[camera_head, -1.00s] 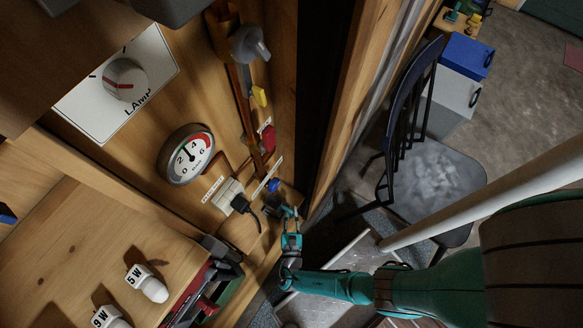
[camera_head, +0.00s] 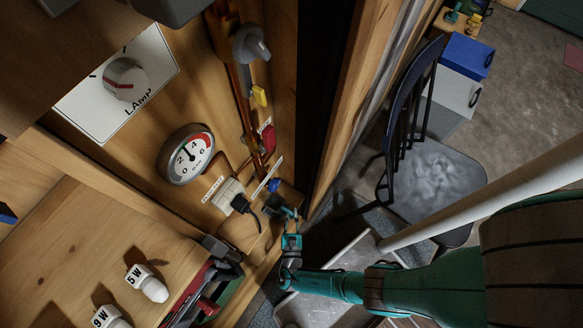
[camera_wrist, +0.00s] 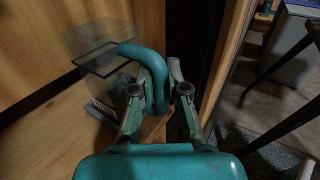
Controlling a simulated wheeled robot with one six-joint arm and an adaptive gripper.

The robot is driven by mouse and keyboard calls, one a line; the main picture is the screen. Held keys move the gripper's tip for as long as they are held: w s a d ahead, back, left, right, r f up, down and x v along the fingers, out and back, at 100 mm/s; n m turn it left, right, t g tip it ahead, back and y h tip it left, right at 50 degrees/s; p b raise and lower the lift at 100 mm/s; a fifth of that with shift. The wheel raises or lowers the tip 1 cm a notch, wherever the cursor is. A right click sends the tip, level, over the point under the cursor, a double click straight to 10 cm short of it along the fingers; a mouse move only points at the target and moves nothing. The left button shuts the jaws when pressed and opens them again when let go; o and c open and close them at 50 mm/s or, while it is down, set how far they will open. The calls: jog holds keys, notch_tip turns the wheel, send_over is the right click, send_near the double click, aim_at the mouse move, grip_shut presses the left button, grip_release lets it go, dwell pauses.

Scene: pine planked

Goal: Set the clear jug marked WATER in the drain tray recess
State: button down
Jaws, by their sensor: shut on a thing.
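The clear jug (camera_wrist: 97,65) shows in the wrist view at upper left, a see-through box with a dark rim and a thick teal handle (camera_wrist: 150,58). My gripper (camera_wrist: 160,92) is shut on the handle, whose lower end runs down between the two fingers. The jug's body is to the left of and beyond the fingers. No WATER marking is readable. In the head view my gripper (camera_head: 284,212) is low beside the wooden wall, and I cannot make out the jug there. A small grey striped piece (camera_wrist: 101,109) shows below the jug; I cannot tell whether it is the drain tray.
Wooden walls stand close beside my gripper. A plug in a socket (camera_head: 231,197) with a black cable, a gauge (camera_head: 187,155) and a lamp dial (camera_head: 125,80) are on the wall. A chair (camera_head: 430,180) and a pale pole (camera_head: 480,205) stand at the right.

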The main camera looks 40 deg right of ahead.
jog(key=shift+f, duration=0.1)
dwell(0.3)
jog(key=c, duration=1.1)
grip_release()
